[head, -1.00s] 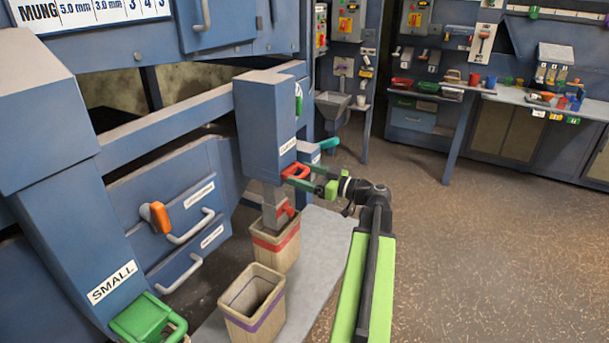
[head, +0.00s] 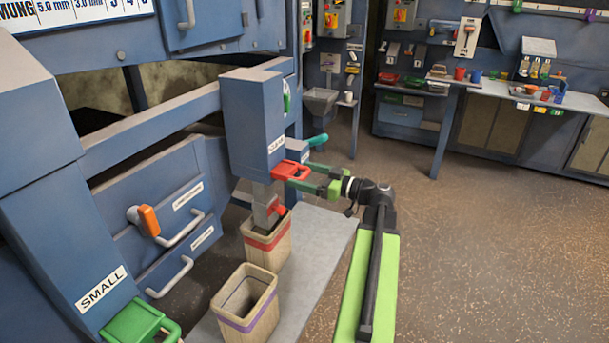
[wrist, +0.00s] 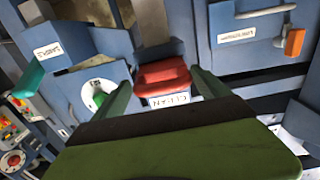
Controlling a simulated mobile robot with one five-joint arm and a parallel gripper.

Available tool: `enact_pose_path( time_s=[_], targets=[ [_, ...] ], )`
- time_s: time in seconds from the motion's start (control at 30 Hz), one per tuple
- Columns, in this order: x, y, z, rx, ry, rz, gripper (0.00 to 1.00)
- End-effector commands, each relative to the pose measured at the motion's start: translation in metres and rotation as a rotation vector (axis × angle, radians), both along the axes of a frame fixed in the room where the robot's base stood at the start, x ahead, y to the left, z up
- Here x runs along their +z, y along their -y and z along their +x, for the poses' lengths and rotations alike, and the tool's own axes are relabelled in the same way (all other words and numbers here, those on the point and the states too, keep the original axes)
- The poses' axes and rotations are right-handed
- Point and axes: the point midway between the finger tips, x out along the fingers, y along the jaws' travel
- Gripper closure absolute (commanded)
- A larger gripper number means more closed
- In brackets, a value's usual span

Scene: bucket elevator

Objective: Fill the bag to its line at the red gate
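The red gate (head: 287,170) is a red handle low on the front of a blue box (head: 252,115); it also shows in the wrist view (wrist: 162,74) above a label reading CLEAN. My gripper (head: 308,178) is at the gate, its two green fingers on either side of the handle. In the wrist view the fingers (wrist: 160,88) stand apart with narrow gaps beside the red part, so it looks open. A tan bag with a red line (head: 266,252) stands upright under the spout (head: 265,203). The fill level inside is hidden.
A second tan bag with a purple line (head: 246,310) stands in front on the grey shelf (head: 318,240). A green gate (head: 138,322) is under the SMALL chute. Drawers with an orange handle (head: 149,221) are at left. The floor (head: 480,250) at right is clear.

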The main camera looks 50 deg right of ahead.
Motion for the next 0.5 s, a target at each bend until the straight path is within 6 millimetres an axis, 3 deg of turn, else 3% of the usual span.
enact_pose_path(
  time_s=[0.17, 0.5],
  targets=[
    [0.000, 0.008, -0.027, -0.003, 0.000, 0.000, 0.15],
    [0.000, 0.040, -0.117, -0.005, 0.000, 0.000, 0.15]
  ],
)
